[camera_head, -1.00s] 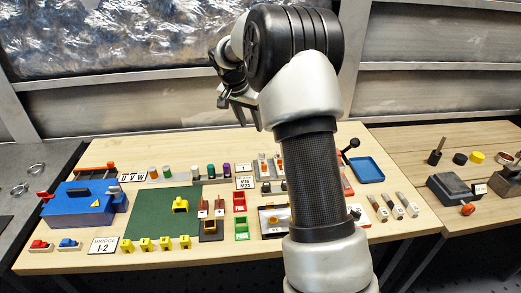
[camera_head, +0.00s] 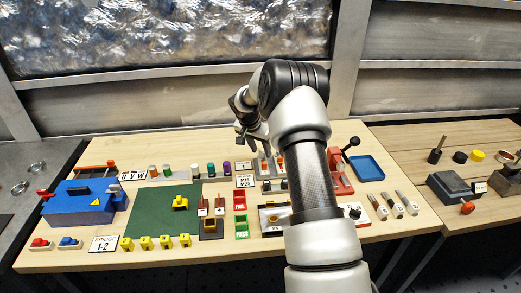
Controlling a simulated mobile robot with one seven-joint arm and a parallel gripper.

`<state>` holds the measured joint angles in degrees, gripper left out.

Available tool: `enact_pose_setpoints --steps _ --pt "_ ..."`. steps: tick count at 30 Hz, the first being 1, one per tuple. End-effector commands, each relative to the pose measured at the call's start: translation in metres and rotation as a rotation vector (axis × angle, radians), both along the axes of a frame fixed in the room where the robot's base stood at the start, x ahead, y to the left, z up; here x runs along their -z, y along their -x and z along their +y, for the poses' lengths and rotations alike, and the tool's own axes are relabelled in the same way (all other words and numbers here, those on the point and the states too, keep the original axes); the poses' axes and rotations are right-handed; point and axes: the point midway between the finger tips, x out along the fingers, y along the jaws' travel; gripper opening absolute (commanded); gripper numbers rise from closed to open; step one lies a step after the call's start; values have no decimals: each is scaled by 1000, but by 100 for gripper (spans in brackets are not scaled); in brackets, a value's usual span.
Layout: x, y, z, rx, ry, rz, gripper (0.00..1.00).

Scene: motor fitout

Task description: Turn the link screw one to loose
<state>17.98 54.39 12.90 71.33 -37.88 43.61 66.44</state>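My gripper (camera_head: 254,145) points down over the back middle of the wooden workbench. It is just above or behind a grey fixture with upright metal posts and orange parts (camera_head: 264,166). My arm hides part of this fixture. The gripper is small and dark here, and the gap between its fingers is not clear. I see nothing held in it. I cannot make out which part is link screw one, nor whether any screw is tight or loose.
A blue box (camera_head: 85,203) stands at the left. A green mat (camera_head: 160,212) with a yellow piece lies in the middle. Red and green trays (camera_head: 241,226) are right of it. A blue tray (camera_head: 366,168) and a black-knobbed lever (camera_head: 350,147) stand right of my arm.

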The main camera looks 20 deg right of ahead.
Motion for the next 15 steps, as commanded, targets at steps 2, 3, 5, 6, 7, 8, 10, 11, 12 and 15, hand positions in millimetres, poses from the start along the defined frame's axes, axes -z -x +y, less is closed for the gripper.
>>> enact_pose_setpoints --steps 2,3,5,6,7,8,10,11,12,15 --pt "2 -1 -1 1 0 -2 39" --pt "3 -1 -1 1 0 -2 39" --pt "3 -1 -1 0 -1 -2 39" --pt "3 -1 -1 0 -1 -2 39" --pt "3 -1 -1 0 -1 -2 39" --pt "3 -1 -1 0 -1 -2 39" --pt "3 -1 -1 0 -1 -2 37" --pt "3 -1 -1 1 0 -2 32" --pt "3 -1 -1 1 0 -2 26" --pt "3 -1 -1 1 -1 -1 9"
